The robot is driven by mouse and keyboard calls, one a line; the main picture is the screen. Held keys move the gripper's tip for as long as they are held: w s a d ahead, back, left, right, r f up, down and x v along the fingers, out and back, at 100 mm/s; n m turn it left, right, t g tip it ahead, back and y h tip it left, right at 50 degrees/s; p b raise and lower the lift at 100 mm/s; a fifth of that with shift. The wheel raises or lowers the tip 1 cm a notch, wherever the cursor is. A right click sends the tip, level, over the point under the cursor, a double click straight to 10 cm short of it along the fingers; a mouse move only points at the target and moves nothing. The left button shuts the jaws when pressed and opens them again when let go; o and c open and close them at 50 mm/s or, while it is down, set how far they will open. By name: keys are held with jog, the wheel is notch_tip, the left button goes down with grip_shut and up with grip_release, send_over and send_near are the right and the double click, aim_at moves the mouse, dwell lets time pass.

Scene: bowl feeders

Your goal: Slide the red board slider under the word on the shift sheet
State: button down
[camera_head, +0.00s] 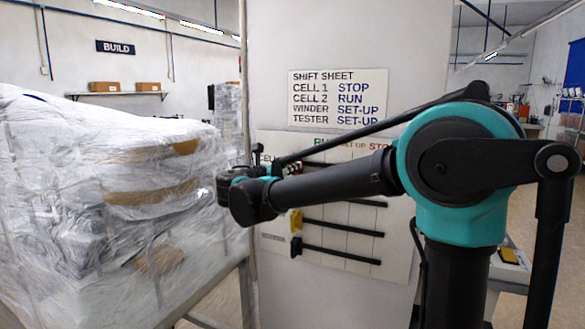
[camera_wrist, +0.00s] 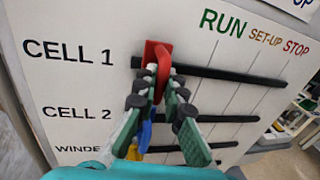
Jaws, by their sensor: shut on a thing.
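The red slider (camera_wrist: 150,52) sits at the left end of the CELL 1 slot (camera_wrist: 230,75), left of the RUN column. My gripper (camera_wrist: 163,72) is shut on its upright red handle in the wrist view. The shift sheet (camera_head: 372,78) above the board reads CELL 1 STOP, CELL 2 RUN, WINDER SET-UP, TESTER SET-UP. The board (camera_wrist: 90,80) has column words RUN in green, SET-UP in orange and STOP in red, with thin lines running down from them.
A blue slider (camera_wrist: 145,135) and a yellow slider (camera_wrist: 134,152) show below my fingers. In the head view the yellow slider (camera_head: 296,222) and a black slider (camera_head: 296,247) sit at their slots' left ends. A wrapped machine (camera_head: 100,190) stands left. The CELL 1 slot right of the slider is clear.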

jog(key=shift+d, duration=0.1)
jog(key=s+d, duration=0.4)
jog(key=d, duration=0.8)
jog(key=s+d, duration=0.5)
jog(key=d, duration=0.7)
jog(key=shift+d, duration=0.1)
jog(key=c, duration=1.7)
grip_release()
jog(key=shift+d, duration=0.1)
jog(key=shift+c, duration=0.2)
jog(key=shift+o, duration=0.7)
jog(key=shift+a, duration=0.2)
jog(key=v, duration=1.1)
jog(key=shift+s+a, duration=0.2)
jog(key=shift+s, duration=0.2)
